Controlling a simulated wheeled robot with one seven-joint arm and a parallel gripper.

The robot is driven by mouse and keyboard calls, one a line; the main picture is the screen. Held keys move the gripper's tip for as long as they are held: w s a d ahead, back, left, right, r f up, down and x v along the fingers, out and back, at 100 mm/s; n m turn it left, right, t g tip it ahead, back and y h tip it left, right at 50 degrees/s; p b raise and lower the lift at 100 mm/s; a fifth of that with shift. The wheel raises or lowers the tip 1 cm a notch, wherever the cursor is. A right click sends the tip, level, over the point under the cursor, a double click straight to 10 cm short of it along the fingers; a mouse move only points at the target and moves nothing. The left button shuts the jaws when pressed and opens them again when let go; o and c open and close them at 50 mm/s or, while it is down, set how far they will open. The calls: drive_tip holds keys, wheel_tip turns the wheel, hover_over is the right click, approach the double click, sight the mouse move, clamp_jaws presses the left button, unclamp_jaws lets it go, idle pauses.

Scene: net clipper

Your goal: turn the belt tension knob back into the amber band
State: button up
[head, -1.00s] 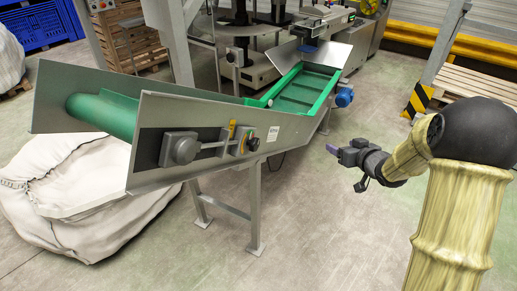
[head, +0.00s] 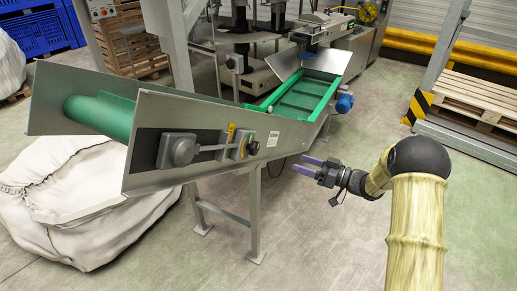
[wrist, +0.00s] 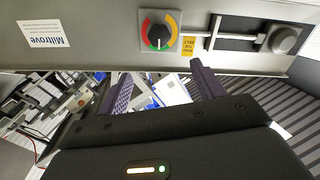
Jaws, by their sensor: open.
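The belt tension knob (wrist: 159,31) is black and round, on a square plate with a red, amber and green ring, in the wrist view. In the head view the knob (head: 252,147) sits on the conveyor's side panel, beside a yellow label (head: 231,131). My gripper (head: 306,166) is open and empty, right of the knob and apart from it, fingers towards the conveyor. In the wrist view my gripper's purple fingers (wrist: 160,75) are spread wide below the knob in the picture.
The sloping conveyor (head: 215,117) has a grey metal side and legs. A rod runs from the knob area to a grey block (head: 178,150). A white sack (head: 80,205) lies at left; pallets (head: 475,100) stand at right. The floor around my gripper is clear.

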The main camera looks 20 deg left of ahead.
sight(257, 148)
drive_tip(key=w+a+p, duration=0.1)
drive_tip(key=a, duration=0.4)
drive_tip(key=w+a, duration=0.1)
drive_tip(key=a, duration=0.5)
drive_tip(key=a+p, duration=0.1)
drive_tip(key=a, duration=0.4)
drive_tip(key=shift+w+a+p, duration=0.3)
drive_tip(key=shift+w+p, duration=0.05)
drive_tip(key=shift+w, duration=0.05)
drive_tip(key=c, duration=1)
